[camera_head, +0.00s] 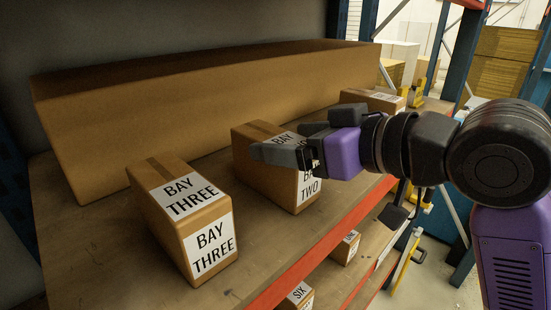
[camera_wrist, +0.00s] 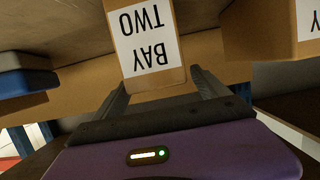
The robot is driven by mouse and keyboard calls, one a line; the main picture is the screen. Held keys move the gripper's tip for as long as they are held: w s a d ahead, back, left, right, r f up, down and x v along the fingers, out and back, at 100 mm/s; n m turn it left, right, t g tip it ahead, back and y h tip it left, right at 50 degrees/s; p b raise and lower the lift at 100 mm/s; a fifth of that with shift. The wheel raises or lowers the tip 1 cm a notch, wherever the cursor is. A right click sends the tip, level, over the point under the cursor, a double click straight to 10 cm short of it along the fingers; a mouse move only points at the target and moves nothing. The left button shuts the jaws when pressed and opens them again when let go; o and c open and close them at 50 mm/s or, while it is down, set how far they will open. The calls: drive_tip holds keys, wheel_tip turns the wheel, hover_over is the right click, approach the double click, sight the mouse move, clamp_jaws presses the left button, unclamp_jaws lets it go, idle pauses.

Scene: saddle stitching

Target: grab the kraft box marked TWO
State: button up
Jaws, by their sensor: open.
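The kraft box marked BAY TWO (camera_head: 262,178) sits on the shelf, right of the BAY THREE box. My gripper (camera_head: 283,142) is open and reaches in from the right, covering part of the box's labels in the head view. In the wrist view the BAY TWO box (camera_wrist: 150,45) shows with its label upside down, its near end between the lines of my two open fingers (camera_wrist: 160,84). Nothing is gripped. I cannot tell whether the fingertips are beside the box or still short of it.
The BAY THREE box (camera_head: 185,222) stands to the left. A long carton (camera_head: 200,95) lies behind. Another small box (camera_head: 372,98) is further right on the shelf. An orange-red beam (camera_head: 325,243) edges the shelf, with small boxes (camera_head: 345,247) on the level below.

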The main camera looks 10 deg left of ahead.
sight(279, 137)
drive_tip(key=shift+x, duration=1.8)
drive_tip(key=shift+r, duration=0.15)
clamp_jaws()
